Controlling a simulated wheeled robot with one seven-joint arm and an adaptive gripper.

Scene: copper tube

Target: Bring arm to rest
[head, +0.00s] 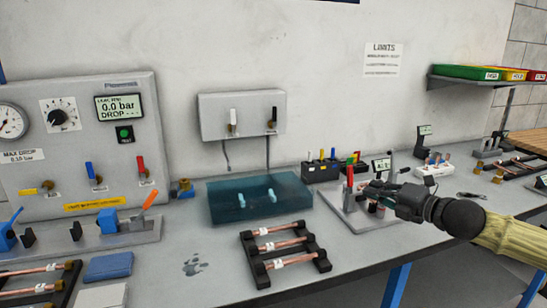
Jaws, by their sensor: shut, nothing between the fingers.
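My gripper (368,188) is at the end of my arm, which comes in from the right side of the head view. It is over the bench, in front of a light grey plate fixture (353,212) with a red-handled lever. The fingers are small and dark here, and they look closed with nothing held. The gripper covers part of the fixture, so I cannot tell whether they touch.
The grey bench (208,267) carries a black rack (287,261) of copper tubes, a teal translucent tank (262,198) and a leak-test panel (85,140). A blue cloth (108,267) lies front left. A shelf (485,82) with coloured bins hangs at right.

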